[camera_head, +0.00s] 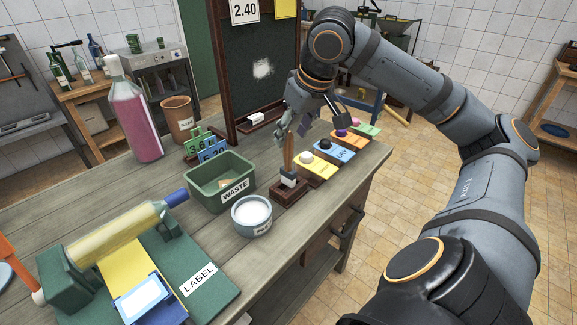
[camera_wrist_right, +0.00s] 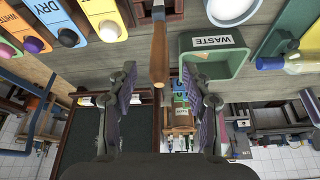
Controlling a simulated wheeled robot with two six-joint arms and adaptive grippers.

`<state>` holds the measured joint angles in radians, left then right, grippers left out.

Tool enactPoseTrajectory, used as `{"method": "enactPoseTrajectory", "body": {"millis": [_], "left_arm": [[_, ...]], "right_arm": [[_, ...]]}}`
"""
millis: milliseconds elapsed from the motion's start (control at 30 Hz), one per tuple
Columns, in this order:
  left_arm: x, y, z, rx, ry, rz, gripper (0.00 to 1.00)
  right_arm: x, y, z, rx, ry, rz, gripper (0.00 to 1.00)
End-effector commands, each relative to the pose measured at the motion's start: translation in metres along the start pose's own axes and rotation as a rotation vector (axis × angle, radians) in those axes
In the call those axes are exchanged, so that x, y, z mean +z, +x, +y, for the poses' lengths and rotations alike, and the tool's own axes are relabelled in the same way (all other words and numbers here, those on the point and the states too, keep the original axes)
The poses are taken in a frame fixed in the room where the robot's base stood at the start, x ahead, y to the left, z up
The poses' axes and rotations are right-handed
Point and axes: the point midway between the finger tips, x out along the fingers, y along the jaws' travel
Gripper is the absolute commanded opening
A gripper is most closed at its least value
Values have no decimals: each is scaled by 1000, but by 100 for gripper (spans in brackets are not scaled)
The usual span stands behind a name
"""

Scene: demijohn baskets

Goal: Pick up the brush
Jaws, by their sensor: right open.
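The brush (camera_head: 288,155) has a wooden handle and stands upright in a small dark brown holder (camera_head: 284,195) on the workbench. My right gripper (camera_head: 294,128) is above it, near the top of the handle. In the right wrist view, the brush handle (camera_wrist_right: 159,62) shows between the two spread fingers of my right gripper (camera_wrist_right: 160,75), with a gap on each side. The gripper is open and empty. The lower end of the brush is partly hidden by the holder. My left gripper is not in view.
Beside the brush stand a green WASTE bin (camera_head: 222,185) and a bowl of white stuff (camera_head: 252,214). Coloured cards with knobs (camera_head: 315,167) lie to the right. A chalkboard (camera_head: 263,60) rises behind. A pink bottle (camera_head: 135,115) and a green LABEL station (camera_head: 190,270) are left.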

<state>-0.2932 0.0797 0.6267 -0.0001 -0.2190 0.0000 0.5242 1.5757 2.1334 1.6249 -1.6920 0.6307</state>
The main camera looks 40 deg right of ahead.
Motion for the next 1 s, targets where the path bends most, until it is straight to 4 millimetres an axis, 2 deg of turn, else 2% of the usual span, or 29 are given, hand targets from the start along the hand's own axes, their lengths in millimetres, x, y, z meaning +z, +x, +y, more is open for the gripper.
{"method": "enactPoseTrajectory", "body": {"millis": [33,100,200,467,800,1000], "left_arm": [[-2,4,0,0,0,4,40],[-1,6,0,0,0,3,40],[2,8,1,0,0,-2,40],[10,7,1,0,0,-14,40],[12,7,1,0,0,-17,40],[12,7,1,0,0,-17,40]], "right_arm": [[1,13,0,-3,0,-4,50],[1,25,0,-2,-1,-5,50],[0,35,0,-2,-1,-3,50],[0,36,0,-1,0,-1,48],[0,36,0,-1,0,-1,2],[-1,36,1,-1,0,-1,0]]}}
